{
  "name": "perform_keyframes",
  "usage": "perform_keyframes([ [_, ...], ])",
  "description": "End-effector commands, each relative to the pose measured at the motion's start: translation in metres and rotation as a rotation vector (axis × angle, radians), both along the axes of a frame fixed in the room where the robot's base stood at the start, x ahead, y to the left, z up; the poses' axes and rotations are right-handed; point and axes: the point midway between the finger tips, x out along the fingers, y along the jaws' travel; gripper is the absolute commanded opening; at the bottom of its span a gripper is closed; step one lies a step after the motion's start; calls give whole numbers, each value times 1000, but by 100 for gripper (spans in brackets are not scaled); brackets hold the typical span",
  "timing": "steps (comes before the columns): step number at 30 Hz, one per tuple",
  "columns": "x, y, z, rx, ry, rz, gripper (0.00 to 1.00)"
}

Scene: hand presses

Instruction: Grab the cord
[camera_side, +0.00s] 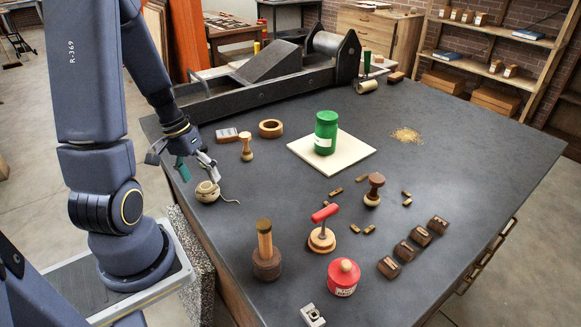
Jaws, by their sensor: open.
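A small ball of pale cord (207,191) lies near the left edge of the dark table, with a loose tail curling out to its right. My gripper (196,174) is open just above and to the left of the ball, its fingers angled down. One fingertip appears close to the top of the ball, but I cannot tell whether it touches. A green object (182,168) shows at the fingers, and I cannot tell whether it is part of the gripper.
Wooden stamps (246,147), a wooden ring (270,128) and a grey block (226,135) stand behind the cord. A green jar (326,133) sits on a white board (358,157). A wooden-handled tool (265,252) and red-handled stamp (322,238) stand in front. A large press (265,80) fills the back.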

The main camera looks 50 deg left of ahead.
Motion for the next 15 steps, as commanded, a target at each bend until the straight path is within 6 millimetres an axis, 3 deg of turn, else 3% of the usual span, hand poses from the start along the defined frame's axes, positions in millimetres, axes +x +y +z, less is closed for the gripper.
perform_keyframes([
  [6, 3, -8, -30, -4, 3, 1, 88],
  [15, 4, -8, -33, 0, 0, 0, 85],
])
